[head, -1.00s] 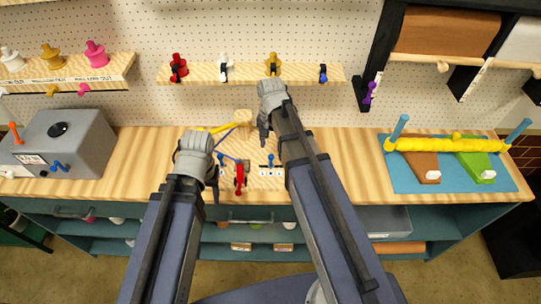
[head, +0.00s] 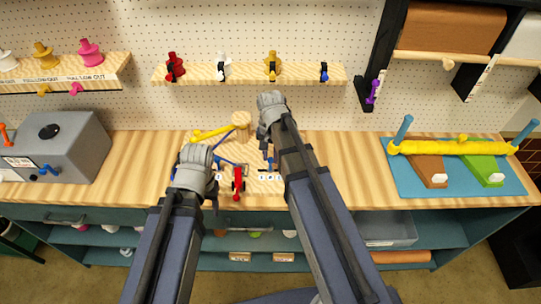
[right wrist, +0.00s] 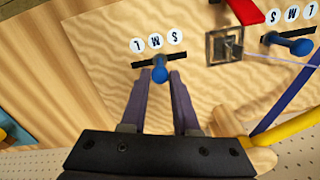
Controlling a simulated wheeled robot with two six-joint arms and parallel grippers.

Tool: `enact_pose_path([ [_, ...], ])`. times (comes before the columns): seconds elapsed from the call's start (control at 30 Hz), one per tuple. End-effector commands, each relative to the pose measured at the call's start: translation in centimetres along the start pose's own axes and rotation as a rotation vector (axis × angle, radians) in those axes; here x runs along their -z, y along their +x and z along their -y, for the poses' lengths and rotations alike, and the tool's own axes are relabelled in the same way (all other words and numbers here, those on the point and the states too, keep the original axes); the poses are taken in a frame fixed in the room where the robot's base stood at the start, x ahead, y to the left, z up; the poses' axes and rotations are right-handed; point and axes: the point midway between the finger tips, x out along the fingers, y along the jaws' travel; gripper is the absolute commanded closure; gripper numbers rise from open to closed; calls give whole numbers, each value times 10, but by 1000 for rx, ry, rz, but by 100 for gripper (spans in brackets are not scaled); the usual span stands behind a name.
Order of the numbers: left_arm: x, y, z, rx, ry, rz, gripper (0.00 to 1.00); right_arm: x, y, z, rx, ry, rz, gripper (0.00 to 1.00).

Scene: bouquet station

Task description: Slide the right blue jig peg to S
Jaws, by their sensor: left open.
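The right blue jig peg (right wrist: 161,75) stands in a short dark slot beside the round white labels L, M and S, in the right wrist view. It is nearest the middle label, M (right wrist: 155,41); the S label (right wrist: 175,36) is to its right. My right gripper (right wrist: 162,82) is open, with one finger on each side of the peg's knob and small gaps showing. In the head view, my right gripper (head: 266,143) is just above that peg (head: 270,164). My left gripper (head: 213,190) is open beside the left part of the jig board.
A red clamp-like piece (head: 237,180) stands between the two pegs. The other blue peg (right wrist: 292,46) has its own L, M, S labels. A yellow rod and wooden post (head: 241,122) stand behind. A grey box (head: 60,145) is left; a blue mat (head: 405,180) is right.

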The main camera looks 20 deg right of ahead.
Motion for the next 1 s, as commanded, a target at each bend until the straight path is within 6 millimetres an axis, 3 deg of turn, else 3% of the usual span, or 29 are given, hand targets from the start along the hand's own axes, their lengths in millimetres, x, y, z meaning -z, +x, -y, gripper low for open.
enact_pose_path([
  [0.03, 0, 0, 0, 0, 0, 0, 43, 0, 0, 0, 0, 0, 0, 78],
  [0.23, 0, 0, 0, 0, 0, 0, 43, 0, 0, 0, 0, 0, 0, 100],
  [1.0, 0, 0, 0, 0, 0, 0, 43, 0, 0, 0, 0, 0, 0, 100],
])
